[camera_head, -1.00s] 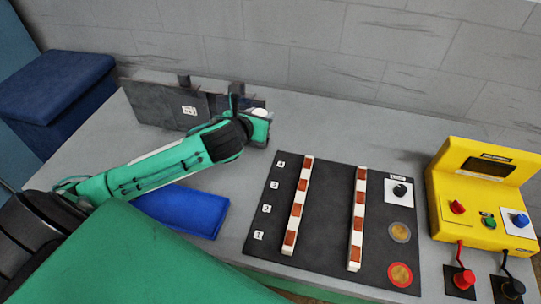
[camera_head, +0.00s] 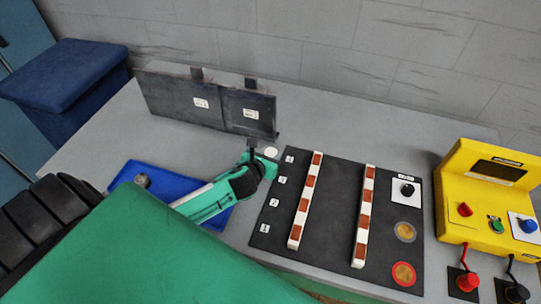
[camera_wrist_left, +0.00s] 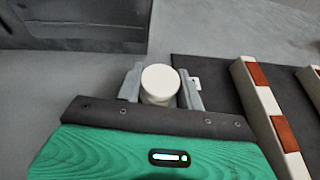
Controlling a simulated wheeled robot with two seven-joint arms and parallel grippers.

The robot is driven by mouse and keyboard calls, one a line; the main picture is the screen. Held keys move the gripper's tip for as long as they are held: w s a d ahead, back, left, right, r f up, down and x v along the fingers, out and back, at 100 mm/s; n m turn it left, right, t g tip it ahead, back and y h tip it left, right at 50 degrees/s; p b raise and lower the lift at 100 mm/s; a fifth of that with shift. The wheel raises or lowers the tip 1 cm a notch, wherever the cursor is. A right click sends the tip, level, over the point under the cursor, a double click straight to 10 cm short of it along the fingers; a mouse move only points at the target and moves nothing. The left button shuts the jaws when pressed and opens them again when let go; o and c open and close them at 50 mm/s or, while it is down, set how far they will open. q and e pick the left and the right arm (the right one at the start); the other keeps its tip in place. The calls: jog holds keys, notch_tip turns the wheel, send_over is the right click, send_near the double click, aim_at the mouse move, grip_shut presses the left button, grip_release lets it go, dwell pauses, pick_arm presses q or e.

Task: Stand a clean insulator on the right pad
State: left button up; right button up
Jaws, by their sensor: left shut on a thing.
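My left gripper (camera_head: 264,157) is shut on a white cylindrical insulator (camera_head: 271,152), near the far left corner of the black mat. In the left wrist view the insulator (camera_wrist_left: 160,82) stands upright between the two grey fingers (camera_wrist_left: 160,88), its round white top facing the camera. Its lower end is hidden by the gripper. On the mat's right side are a grey-rimmed round pad (camera_head: 404,231) and a red-rimmed round pad (camera_head: 403,274), both bare. My right gripper is not in view.
Two red-and-white rails (camera_head: 305,200) (camera_head: 364,215) run along the black mat (camera_head: 335,205). A dark two-compartment bin (camera_head: 205,103) stands behind. A blue tray (camera_head: 160,180) lies left, under my arm. A yellow tester (camera_head: 488,200) with red and black probes stands right.

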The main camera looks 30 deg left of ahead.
pick_arm(q)
jog(key=shift+f, duration=0.5)
jog(key=shift+f, duration=0.1)
jog(key=o, duration=1)
